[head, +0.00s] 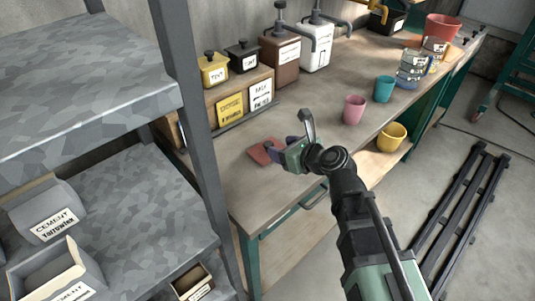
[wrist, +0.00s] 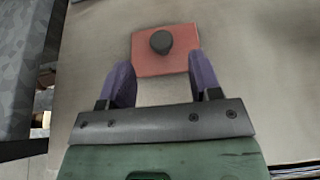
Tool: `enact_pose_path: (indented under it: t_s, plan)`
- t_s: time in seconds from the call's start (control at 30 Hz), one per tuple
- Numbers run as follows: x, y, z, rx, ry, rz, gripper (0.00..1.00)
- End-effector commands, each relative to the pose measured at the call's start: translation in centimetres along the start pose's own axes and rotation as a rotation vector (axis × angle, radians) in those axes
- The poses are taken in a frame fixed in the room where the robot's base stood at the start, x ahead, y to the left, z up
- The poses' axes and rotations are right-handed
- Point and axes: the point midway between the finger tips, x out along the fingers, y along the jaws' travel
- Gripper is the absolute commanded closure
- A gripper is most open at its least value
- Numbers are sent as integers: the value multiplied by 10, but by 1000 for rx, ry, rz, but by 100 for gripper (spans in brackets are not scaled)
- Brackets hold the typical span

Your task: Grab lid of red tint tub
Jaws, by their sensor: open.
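The red lid (wrist: 147,63), a flat square with a dark round knob (wrist: 161,42), lies on the workbench. In the head view the lid (head: 258,155) is at the bench's near left part, partly hidden by my gripper (head: 272,146). In the wrist view my gripper (wrist: 163,72) is open. Its two purple fingers point at the lid, one at each side of its near part, with the knob ahead of the fingertips and between their lines. I cannot tell the finger height above the bench. No red tint tub body is clearly seen.
Yellow (head: 213,70) and black (head: 242,57) tint tubs stand on a wooden riser at the back. Grey shelving (head: 197,120) rises close on the left. Bare bench surrounds the lid.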

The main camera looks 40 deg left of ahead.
Motion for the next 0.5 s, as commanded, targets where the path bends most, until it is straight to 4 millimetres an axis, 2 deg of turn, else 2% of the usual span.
enact_pose_path:
  t_s: [0.17,0.4,0.5]
  plan:
    - [8,0,-1,-1,0,0,42]
    - [51,-2,-3,-3,1,1,42]
    - [56,-1,-1,-2,1,0,42]
